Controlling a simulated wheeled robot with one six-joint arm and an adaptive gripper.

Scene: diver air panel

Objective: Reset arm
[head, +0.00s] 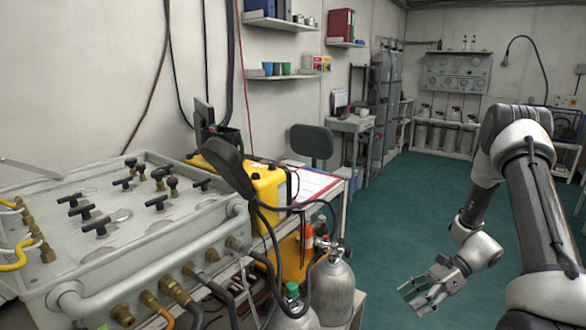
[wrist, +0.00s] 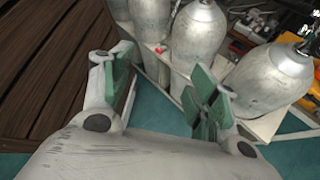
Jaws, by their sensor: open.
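My arm (head: 540,200) shows on the right of the head view, bent with its forearm reaching down and to the left. My gripper (head: 424,294) is at its end, above the green floor and to the right of the grey gas cylinders. It is open and empty. In the wrist view the two fingers of my gripper (wrist: 160,88) stand apart with green pads, and nothing is between them. Grey cylinders (wrist: 195,45) stand just beyond the fingertips there.
The air panel (head: 150,240) with black valve handles fills the left. A yellow case (head: 268,188) and a clipboard (head: 315,183) lie behind it. A grey cylinder (head: 332,288) stands beside the bench. Green floor (head: 415,210) is clear toward the back. Dark wooden slats (wrist: 50,60) show in the wrist view.

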